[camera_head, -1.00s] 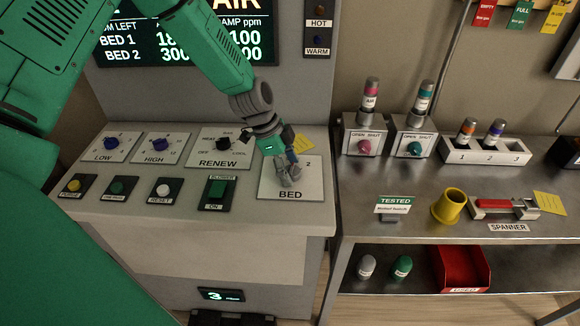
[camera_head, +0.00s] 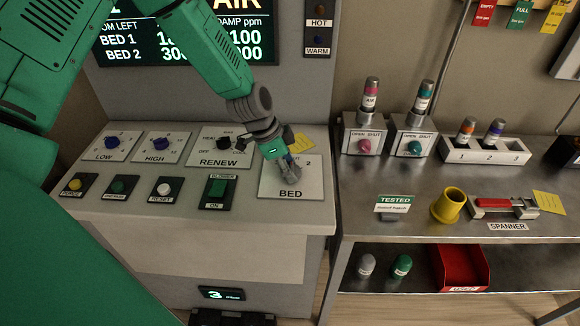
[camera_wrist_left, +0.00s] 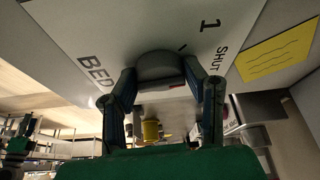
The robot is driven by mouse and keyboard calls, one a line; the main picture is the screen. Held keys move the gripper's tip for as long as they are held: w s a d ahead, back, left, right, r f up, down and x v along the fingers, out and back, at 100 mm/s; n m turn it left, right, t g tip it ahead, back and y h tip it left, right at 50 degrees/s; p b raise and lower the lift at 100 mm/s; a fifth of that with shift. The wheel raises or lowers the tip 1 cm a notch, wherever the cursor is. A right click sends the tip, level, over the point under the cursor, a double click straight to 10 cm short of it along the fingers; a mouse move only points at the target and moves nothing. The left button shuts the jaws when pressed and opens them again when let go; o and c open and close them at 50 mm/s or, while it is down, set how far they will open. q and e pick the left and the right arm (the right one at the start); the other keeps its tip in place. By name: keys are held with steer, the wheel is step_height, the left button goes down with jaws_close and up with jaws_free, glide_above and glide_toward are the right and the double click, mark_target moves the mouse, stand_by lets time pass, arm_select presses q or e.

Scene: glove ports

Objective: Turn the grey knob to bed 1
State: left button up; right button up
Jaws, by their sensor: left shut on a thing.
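The grey knob (camera_wrist_left: 157,66) sits on the white BED panel (camera_head: 273,186). In the left wrist view it is a rounded grey shape between the two fingers, beside the printed "1", "SHUT" and "BED". My left gripper (camera_head: 291,166) reaches down onto the panel from above and is shut on the knob; its fingers show on both sides of it in the left wrist view (camera_wrist_left: 160,92). In the head view the gripper hides most of the knob, and I cannot tell its exact pointer direction. My right gripper is not in view.
The RENEW knob (camera_head: 223,143) and the green blower switch (camera_head: 217,188) lie left of the BED panel. A yellow note (camera_head: 302,143) lies behind it. A steel bench (camera_head: 350,225) with valves, a yellow cup (camera_head: 448,206) and a spanner stands to the right.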

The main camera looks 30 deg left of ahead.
arm_select(q)
steer(key=n+t+y, duration=0.1)
steer(key=n, duration=0.3)
steer(key=shift+r+p, duration=0.15)
steer(key=shift+p, duration=0.25)
steer(key=shift+w+d+n+t+y+p, duration=0.1)
steer(key=shift+n+t+y+p, duration=0.45)
steer(key=shift+n, duration=1.25)
steer(key=shift+g+y, duration=0.25)
steer(key=o, duration=1.1)
steer(key=shift+o, duration=0.2)
